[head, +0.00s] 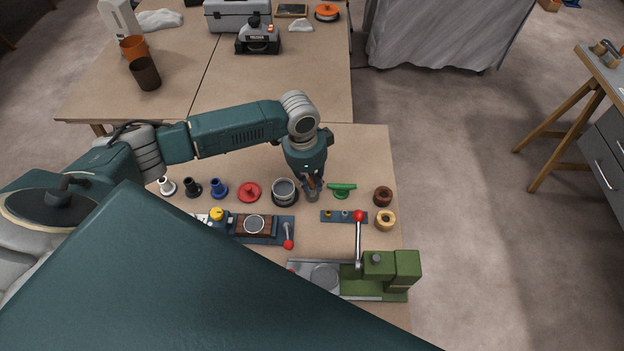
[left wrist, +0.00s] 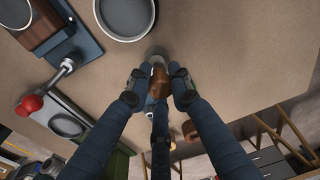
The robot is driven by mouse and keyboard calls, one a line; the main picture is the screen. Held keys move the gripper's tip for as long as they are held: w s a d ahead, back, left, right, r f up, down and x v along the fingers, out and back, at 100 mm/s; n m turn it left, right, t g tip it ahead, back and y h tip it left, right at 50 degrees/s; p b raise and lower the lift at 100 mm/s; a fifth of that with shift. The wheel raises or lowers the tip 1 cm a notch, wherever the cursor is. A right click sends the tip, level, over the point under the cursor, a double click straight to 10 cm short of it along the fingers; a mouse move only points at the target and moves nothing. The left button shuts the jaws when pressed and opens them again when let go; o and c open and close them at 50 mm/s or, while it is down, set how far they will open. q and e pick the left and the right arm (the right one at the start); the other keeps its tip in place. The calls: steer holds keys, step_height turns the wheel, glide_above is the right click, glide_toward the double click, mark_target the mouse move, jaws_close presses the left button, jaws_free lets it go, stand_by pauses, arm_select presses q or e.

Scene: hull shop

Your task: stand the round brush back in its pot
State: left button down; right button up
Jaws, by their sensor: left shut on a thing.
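My left gripper (head: 311,182) reaches down over the near table, right of the middle of a row of small items. Its fingers are shut on a small brown piece, which I take to be the round brush; it shows between the fingertips (left wrist: 158,84) in the left wrist view as a brown rounded body (left wrist: 160,79). A small grey round thing (head: 312,196), possibly the pot, shows right under the fingers in the head view. The fingers hide much of both, and I cannot tell whether the brush is inside it. My right gripper is not in view.
Left of the gripper stands a grey round bowl (head: 284,189); right of it lies a green-handled tool (head: 342,188). Brown and pale rings (head: 385,220) are farther right. A green press with a red-knobbed lever (head: 358,238) stands nearer.

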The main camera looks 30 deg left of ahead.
mark_target(309, 181)
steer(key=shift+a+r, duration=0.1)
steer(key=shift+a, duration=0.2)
arm_select(q)
steer(key=shift+f, duration=0.55)
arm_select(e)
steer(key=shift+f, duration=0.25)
arm_select(q)
steer(key=c, duration=1.8)
jaws_free()
steer(key=shift+c, duration=0.2)
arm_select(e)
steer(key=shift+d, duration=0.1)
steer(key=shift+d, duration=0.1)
